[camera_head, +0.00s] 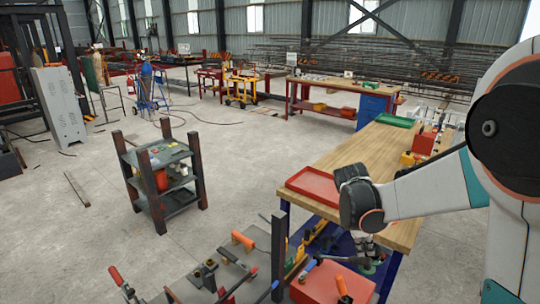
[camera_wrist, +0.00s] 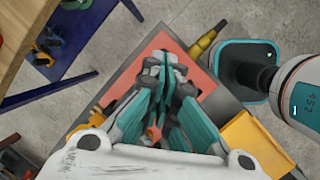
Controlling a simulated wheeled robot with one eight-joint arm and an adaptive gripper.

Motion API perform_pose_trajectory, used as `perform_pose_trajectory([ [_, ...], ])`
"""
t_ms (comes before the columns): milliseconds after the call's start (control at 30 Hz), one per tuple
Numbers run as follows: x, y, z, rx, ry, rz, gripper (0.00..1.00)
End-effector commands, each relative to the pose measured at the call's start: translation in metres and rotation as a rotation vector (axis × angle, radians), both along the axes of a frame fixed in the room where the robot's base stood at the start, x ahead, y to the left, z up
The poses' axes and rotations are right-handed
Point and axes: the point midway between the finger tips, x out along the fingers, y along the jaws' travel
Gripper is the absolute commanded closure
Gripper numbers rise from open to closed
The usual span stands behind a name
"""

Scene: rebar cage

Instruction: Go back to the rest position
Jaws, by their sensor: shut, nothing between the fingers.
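My gripper (camera_head: 369,262) hangs at the end of my arm, beside the front edge of the wooden workbench (camera_head: 330,160) and above a red box (camera_head: 325,288). In the wrist view my gripper (camera_wrist: 166,66) points down with its teal and grey fingers together and nothing between them. Below the fingers lies a flat red surface (camera_wrist: 200,50), partly hidden by them. I cannot tell how far apart they are.
A red tray (camera_head: 315,186) and a green tray (camera_head: 395,121) sit on the bench. A black shelf cart (camera_head: 168,207) stands to the left. Tools, including an orange-handled one (camera_head: 243,240), lie in front. The floor (camera_head: 90,235) at left is mostly clear.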

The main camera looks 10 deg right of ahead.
Motion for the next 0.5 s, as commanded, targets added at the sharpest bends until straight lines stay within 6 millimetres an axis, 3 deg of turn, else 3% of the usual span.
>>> perform_pose_trajectory([
  [500, -0.066, 0.051, 0.070, 0.171, -0.338, -0.393, 1.00],
])
